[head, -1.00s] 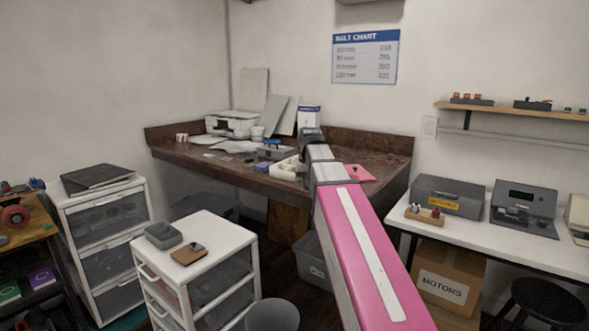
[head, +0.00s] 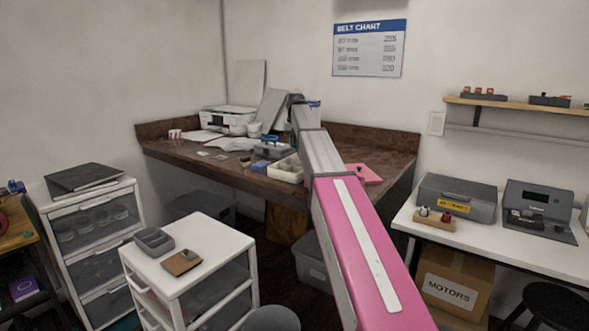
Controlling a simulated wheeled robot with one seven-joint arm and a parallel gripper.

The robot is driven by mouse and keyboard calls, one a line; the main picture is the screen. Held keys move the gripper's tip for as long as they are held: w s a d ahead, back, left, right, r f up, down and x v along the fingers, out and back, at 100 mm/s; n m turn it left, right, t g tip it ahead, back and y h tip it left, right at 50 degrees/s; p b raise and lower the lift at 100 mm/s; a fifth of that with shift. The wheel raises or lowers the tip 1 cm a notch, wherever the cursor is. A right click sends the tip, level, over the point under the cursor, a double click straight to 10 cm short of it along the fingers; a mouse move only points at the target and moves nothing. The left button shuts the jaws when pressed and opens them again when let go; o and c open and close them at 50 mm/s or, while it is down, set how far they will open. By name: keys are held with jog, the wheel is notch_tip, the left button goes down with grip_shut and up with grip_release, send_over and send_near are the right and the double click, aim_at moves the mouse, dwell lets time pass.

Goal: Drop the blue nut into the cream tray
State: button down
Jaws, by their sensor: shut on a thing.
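The cream tray (head: 287,171) lies on the dark wooden bench, just left of my arm, with compartments that look partly filled. My arm reaches over the bench. Its far end is raised above the bench, a little behind the tray in the picture. My gripper is hidden behind my own arm links, so its jaws and anything in them do not show. I cannot make out the blue nut for sure. A small blue thing (head: 270,139) shows at a grey bin behind the tray, too small to identify.
A printer (head: 230,120) and papers are at the back left. A pink mat (head: 363,173) lies right of my arm. The bench front left is fairly clear.

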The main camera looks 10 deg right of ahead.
jog(key=shift+w+f, duration=0.1)
jog(key=shift+w, duration=0.2)
jog(key=shift+f, duration=2.85)
jog(key=c, duration=0.9)
grip_release()
jog(key=shift+c, duration=0.2)
jog(key=shift+r, duration=0.1)
notch_tip(320, 180, up, 10)
jog(key=s, duration=0.1)
jog(key=shift+s+r, duration=0.25)
jog(key=shift+s, duration=0.1)
